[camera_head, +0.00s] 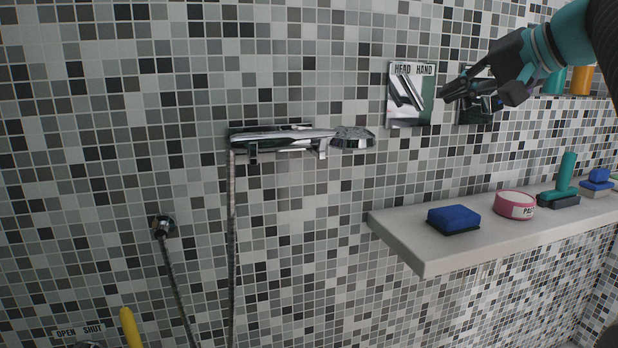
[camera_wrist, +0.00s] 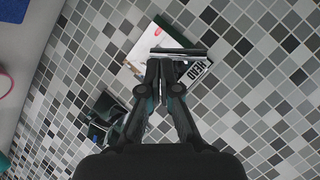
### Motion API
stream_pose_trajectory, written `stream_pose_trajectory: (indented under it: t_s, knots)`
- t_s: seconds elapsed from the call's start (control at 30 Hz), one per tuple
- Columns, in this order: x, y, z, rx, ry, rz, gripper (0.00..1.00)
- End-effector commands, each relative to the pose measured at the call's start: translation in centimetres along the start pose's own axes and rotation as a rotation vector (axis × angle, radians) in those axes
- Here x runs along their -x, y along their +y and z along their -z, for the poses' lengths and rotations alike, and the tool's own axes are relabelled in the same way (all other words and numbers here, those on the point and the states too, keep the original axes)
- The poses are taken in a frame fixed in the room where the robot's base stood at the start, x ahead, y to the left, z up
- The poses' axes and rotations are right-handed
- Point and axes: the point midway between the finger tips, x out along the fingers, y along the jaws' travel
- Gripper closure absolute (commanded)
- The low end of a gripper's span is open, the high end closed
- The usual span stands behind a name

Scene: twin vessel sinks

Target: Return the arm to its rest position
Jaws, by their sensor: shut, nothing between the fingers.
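My gripper (camera_head: 443,96) is at the upper right of the head view, in front of the tiled wall. Its fingers point left toward a plate marked HEAD and HAND (camera_head: 411,94). In the wrist view my gripper (camera_wrist: 160,62) is shut and empty, with its fingertips together over the plate (camera_wrist: 140,50). I cannot tell whether the tips touch the plate. Part of a second, dark-fronted wall fitting (camera_head: 478,108) is hidden behind my gripper.
A white shelf (camera_head: 420,255) at right carries a blue sponge (camera_head: 454,217), a pink tub (camera_head: 515,204) and a teal-handled item (camera_head: 565,180). A chrome hand shower (camera_head: 300,139) hangs on the wall. Orange (camera_head: 581,80) and teal containers stand behind my arm. A yellow lever (camera_head: 130,328) is at lower left.

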Motion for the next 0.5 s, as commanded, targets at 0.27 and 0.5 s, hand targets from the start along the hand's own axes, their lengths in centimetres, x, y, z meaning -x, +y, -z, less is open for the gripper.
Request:
stream_pose_trajectory:
  t_s: [0.27, 0.5]
  knots:
    - [-4.6, 4.4, -12.5, 0.025, -0.111, -0.234, 1.0]
    - [-6.1, 10.5, -24.1, 0.149, -0.207, -0.427, 1.0]
